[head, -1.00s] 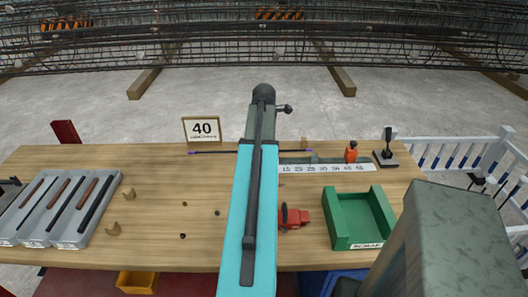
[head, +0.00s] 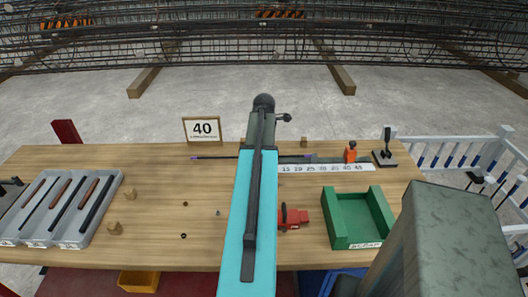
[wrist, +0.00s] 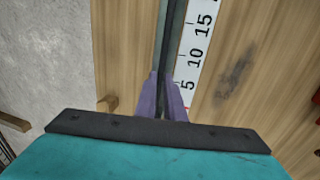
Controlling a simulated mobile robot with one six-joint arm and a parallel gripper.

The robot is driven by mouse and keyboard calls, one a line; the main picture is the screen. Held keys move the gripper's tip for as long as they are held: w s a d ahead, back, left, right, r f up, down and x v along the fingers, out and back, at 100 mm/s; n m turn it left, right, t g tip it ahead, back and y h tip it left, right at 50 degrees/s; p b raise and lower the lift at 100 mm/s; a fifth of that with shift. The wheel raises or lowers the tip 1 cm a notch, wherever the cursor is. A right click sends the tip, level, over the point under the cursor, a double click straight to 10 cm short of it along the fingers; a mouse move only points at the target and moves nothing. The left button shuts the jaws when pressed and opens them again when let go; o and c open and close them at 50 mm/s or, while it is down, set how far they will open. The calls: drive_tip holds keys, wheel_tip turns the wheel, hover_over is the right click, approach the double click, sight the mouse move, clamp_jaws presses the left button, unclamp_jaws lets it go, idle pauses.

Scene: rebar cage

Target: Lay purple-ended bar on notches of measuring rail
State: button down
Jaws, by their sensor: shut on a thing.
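The dark purple-ended bar shows in the head view, its purple end (head: 194,157) sticking out left of my arm. My gripper (wrist: 164,82) is shut on the bar in the wrist view; my arm hides it in the head view. From the fingers the bar (wrist: 170,40) runs up the wrist view along the measuring rail. The rail's white number strip (head: 325,167) lies right of my arm, and its 5, 10 and 15 marks (wrist: 197,55) show beside the bar. Whether the bar touches the notches I cannot tell.
A "40" sign (head: 202,129) stands behind the bar. A grey tray (head: 108,195) of bars is at left. A red tool (head: 295,217), green bin (head: 333,228), orange figure (head: 351,153) and black-handled device (head: 386,150) are at right.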

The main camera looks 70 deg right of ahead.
drive_tip(key=c, duration=1.8)
unclamp_jaws()
drive_tip(key=shift+c, duration=0.2)
drive_tip(key=shift+r, duration=0.1)
wheel_tip(320, 180, up, 12)
drive_tip(key=a+b, duration=0.1)
drive_tip(key=a, duration=0.1)
drive_tip(key=shift+s+b, duration=0.35)
drive_tip(key=shift+s, duration=0.1)
drive_tip(key=shift+f, duration=0.2)
